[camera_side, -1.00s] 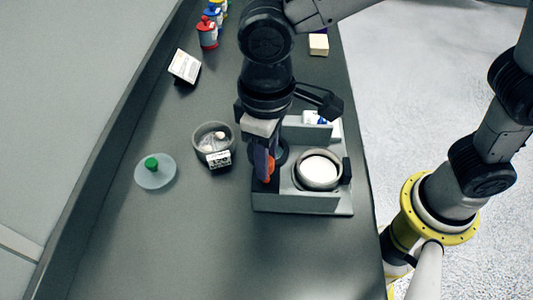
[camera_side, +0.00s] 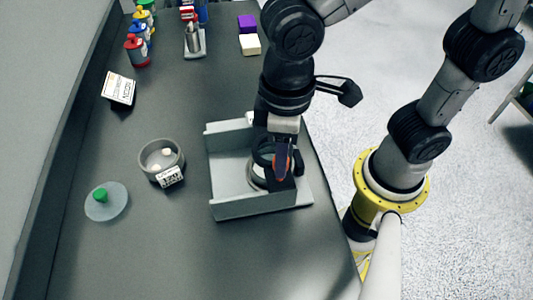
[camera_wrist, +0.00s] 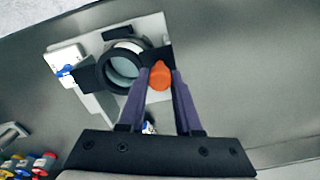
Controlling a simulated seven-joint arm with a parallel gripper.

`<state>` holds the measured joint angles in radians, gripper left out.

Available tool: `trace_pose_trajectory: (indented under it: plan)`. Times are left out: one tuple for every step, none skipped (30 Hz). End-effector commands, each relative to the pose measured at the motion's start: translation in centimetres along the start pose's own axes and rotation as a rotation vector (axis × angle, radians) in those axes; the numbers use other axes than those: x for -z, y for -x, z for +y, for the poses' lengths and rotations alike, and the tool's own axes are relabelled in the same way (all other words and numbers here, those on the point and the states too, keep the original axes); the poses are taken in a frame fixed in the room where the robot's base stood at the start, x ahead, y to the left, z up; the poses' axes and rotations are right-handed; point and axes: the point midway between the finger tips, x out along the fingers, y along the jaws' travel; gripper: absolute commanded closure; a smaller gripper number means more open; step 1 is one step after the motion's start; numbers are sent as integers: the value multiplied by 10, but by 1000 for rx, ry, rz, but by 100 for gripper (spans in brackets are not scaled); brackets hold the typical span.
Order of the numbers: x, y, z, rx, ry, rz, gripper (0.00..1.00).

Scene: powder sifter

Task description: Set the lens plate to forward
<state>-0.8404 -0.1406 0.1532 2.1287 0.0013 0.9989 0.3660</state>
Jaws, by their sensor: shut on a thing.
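The lens plate (camera_wrist: 122,70) is a dark ring with a clear round pane and an orange knob (camera_wrist: 159,75). In the wrist view the ring lies over the pale cup of the grey stand (camera_wrist: 152,28). My gripper (camera_wrist: 160,72) has its two purple fingers closed around the orange knob, at the right side of the ring. In the side view my gripper (camera_side: 283,165) points down over the right part of the stand (camera_side: 225,162), and the dark ring shows beside the fingers. The inside of the cup and much of the plate are hidden by my gripper there.
A grey bowl (camera_side: 161,158) with pale lumps and a label stands left of the stand. A clear lid with a green knob (camera_side: 105,201) lies farther left. A labelled box (camera_side: 118,88), coloured bottles (camera_side: 138,50) and small blocks (camera_side: 249,44) are farther back. The table front is clear.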

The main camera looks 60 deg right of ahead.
Motion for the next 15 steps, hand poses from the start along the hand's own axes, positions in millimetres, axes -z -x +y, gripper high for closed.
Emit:
trace_pose_trajectory:
  plan:
    - [0,2,0,0,-3,4,100]
    - [0,2,0,0,-3,4,100]
    - [0,2,1,-1,-3,3,100]
    - [1,2,1,-1,-3,3,100]
    - [1,2,1,-1,-3,3,100]
    - [1,1,1,-1,-3,3,100]
    - [1,1,1,-1,-3,3,100]
    - [1,1,1,-1,-3,3,64]
    - [1,1,1,-1,-3,3,56]
    - [1,1,1,-1,-3,2,51]
    - [1,1,1,-1,-3,2,46]
    - [0,1,1,-1,-3,2,38]
    - [0,1,1,-1,-3,1,37]
    - [0,1,1,-1,-3,1,37]
    - [0,0,1,-1,-3,1,37]
